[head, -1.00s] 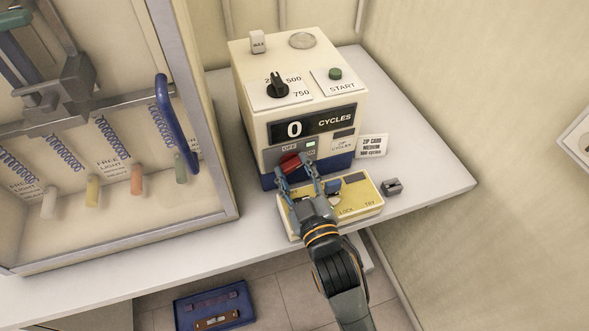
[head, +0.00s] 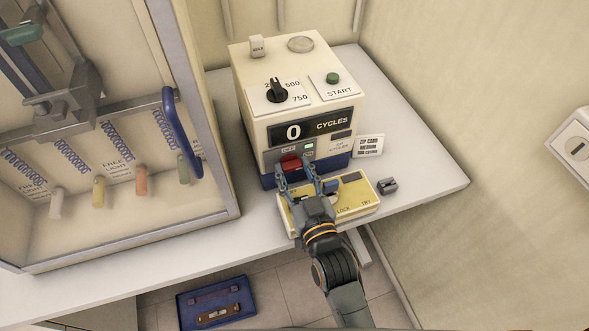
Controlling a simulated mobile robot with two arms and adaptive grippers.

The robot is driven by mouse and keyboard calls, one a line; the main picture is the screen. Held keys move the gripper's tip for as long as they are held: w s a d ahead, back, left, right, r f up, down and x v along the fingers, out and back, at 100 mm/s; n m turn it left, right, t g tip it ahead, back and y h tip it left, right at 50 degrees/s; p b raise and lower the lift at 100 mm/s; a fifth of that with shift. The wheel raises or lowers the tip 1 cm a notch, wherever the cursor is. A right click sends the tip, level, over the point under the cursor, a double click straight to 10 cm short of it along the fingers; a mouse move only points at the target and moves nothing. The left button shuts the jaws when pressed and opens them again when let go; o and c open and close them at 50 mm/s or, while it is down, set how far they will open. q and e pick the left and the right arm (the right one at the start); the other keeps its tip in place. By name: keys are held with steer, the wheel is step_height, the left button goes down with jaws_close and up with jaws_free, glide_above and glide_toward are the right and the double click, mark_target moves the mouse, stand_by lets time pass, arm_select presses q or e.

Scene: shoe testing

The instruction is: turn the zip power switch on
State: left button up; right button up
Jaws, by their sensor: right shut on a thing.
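The zip machine (head: 262,115) is a cream box with a blue base, standing on the white table. Its red power switch (head: 290,163) is on the front, below the display that reads 0 CYCLES. A small green light (head: 309,146) shows beside the switch's label. My right gripper (head: 296,177) is at the switch, its two fingers on either side of the red part and shut on it. The fingers hide part of the switch's surroundings. My left gripper is not in view.
A yellow fixture (head: 358,194) lies under my right gripper, in front of the machine. A small grey block (head: 387,186) and a zip card (head: 369,146) are to its right. A framed cabinet with a blue handle (head: 182,132) stands at left. The table's right end is clear.

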stand_by(0.3)
steer(key=o, duration=1.1)
steer(key=shift+a, duration=0.1)
steer(key=shift+o, duration=0.2)
steer(key=shift+s, duration=0.3)
steer(key=v, duration=0.7)
steer(key=shift+s, duration=0.15)
steer(key=shift+s, duration=0.1)
